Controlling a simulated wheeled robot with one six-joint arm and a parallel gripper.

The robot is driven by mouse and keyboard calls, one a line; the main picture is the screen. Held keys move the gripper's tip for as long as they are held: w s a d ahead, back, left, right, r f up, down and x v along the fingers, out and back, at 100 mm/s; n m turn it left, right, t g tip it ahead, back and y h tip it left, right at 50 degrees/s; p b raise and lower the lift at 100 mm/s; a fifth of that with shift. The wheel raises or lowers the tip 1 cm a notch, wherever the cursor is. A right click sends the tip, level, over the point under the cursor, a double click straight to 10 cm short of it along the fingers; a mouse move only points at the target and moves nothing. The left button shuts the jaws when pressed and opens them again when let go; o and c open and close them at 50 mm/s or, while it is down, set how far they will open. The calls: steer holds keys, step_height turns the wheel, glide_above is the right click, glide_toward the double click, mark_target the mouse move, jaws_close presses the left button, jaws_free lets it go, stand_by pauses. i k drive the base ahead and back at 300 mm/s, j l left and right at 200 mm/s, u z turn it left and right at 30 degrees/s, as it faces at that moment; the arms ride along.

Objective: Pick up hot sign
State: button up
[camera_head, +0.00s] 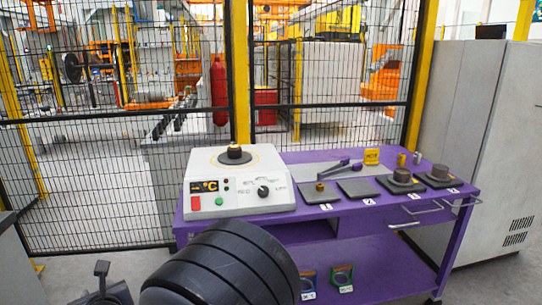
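The hot sign (372,156) is a small yellow block with dark lettering. It stands upright near the back edge of the purple workbench (349,224), right of centre. Two small metal cylinders stand just to its right, and a dark-handled tool lies to its left. A large black ribbed rounded part, apparently of my arm, fills the bottom centre and hides part of the bench's lower left.
A white heater (238,188) with a display takes up the bench's left end. Numbered dark pads (357,189) and round metal parts (402,176) line the front right. A mesh fence (330,88) stands behind. A grey cabinet (478,140) stands at the right. Open floor lies at left.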

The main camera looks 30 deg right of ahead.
mark_target(371, 155)
steer(key=u, duration=1.8)
steer(key=l+u, duration=0.1)
steer(key=u, duration=0.3)
steer(key=k+u, duration=0.15)
steer(key=u, duration=0.3)
steer(key=l+u, duration=0.15)
steer(key=u, duration=0.25)
steer(key=k+u, duration=0.15)
steer(key=u, duration=0.3)
steer(key=k, duration=1.95)
steer(key=k+l+z, duration=0.1)
steer(key=k+z, duration=0.35)
steer(key=k+l+z, duration=0.2)
steer(key=z, duration=3.85)
steer(key=i+l, duration=0.05)
